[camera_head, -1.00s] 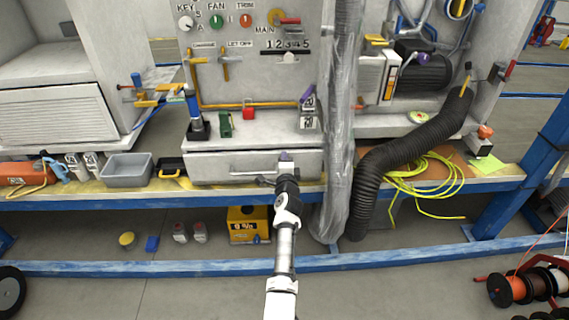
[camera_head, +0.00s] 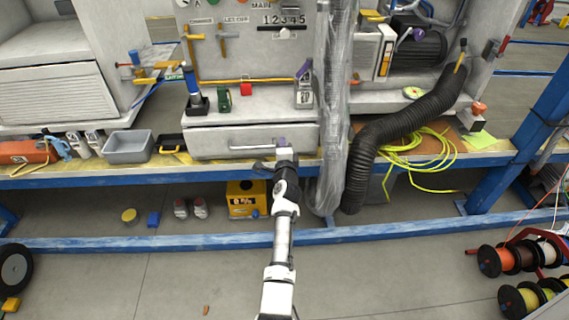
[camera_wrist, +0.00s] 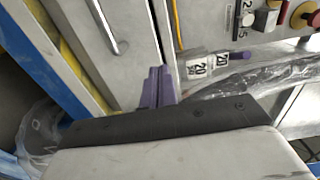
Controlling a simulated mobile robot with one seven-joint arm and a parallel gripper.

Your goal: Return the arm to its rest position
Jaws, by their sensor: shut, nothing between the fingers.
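The drawer's bar handle (camera_head: 250,147) is just left of the gripper in the head view. The handle also shows at the upper left of the wrist view (camera_wrist: 104,27). I cannot tell whether the fingers touch the drawer front.
A plastic-wrapped column (camera_head: 331,120) and a thick black hose (camera_head: 385,142) stand close on the right. Yellow cable (camera_head: 425,155) lies coiled beyond. A yellow box (camera_head: 245,198) sits under the bench. A blue rail (camera_head: 130,242) crosses low; the near floor is open.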

